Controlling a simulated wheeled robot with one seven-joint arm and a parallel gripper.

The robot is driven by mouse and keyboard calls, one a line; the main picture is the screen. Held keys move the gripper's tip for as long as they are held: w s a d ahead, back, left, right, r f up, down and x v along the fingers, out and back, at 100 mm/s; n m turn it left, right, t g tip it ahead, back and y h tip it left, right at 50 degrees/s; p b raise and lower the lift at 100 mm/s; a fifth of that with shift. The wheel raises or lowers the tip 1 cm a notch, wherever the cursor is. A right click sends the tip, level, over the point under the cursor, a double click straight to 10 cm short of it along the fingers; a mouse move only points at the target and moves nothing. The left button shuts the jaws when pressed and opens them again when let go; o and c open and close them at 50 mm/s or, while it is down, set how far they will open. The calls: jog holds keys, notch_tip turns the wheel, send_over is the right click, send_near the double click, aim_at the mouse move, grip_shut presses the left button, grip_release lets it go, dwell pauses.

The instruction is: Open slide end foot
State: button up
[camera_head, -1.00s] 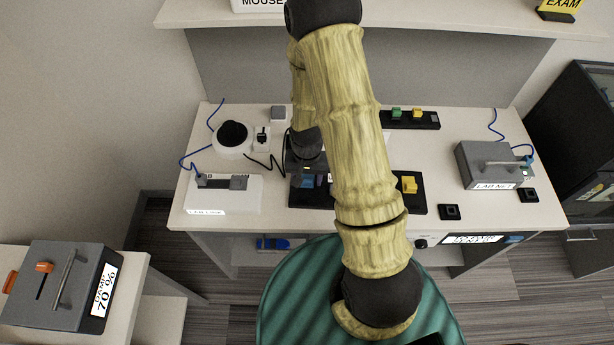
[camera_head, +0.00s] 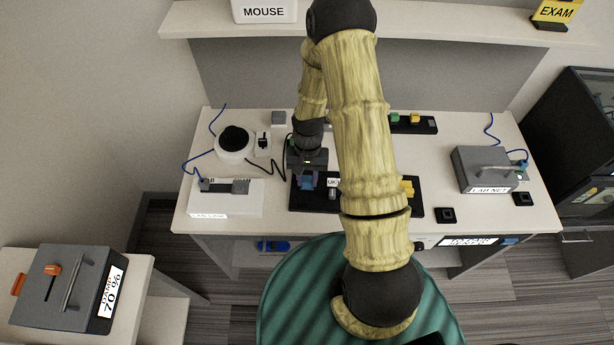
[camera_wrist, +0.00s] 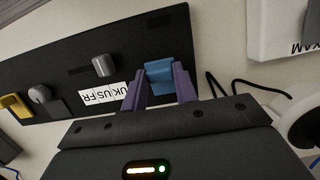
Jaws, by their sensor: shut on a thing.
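A black board (camera_head: 300,205) lies on the workbench. It carries a blue block near its left end, a grey knob, and a yellow block (camera_head: 407,187) near its right end, partly behind my arm. In the wrist view the blue block (camera_wrist: 158,74) sits between the purple fingertips of my gripper (camera_wrist: 160,88). My gripper (camera_head: 307,182) is shut on this block, which stays at the board. Beside it in the wrist view are a grey knob (camera_wrist: 103,65) and a white label (camera_wrist: 103,96) reading UK US FR. Whether the block is attached to the board cannot be told.
A white device (camera_head: 225,200) stands left of the board, with a round black-topped unit (camera_head: 235,142) behind. A grey LAB NET box (camera_head: 487,168) is at the right. A strip (camera_head: 425,123) with coloured blocks lies behind. A DAMP box (camera_head: 65,285) is at far left.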

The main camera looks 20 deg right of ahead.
aim_at(308, 177)
jog(key=shift+w+d+r+g+y+p, duration=0.2)
jog(key=shift+w+r+g+y+p, duration=0.3)
jog(key=shift+g, duration=0.5)
jog(key=shift+w+d+r+g+y, duration=0.2)
jog(key=shift+w+g, duration=0.25)
jog(key=shift+g, duration=0.35)
jog(key=shift+w+d+f+g+y, duration=0.1)
jog(key=shift+w+g+y, duration=0.25)
jog(key=shift+g, duration=0.45)
jog(key=o, duration=1)
jog(key=shift+w+r, duration=0.1)
jog(key=b+v, duration=0.2)
jog(key=v, duration=0.5)
jog(key=shift+w+d+r+b, duration=0.1)
jog(key=shift+b, duration=0.2)
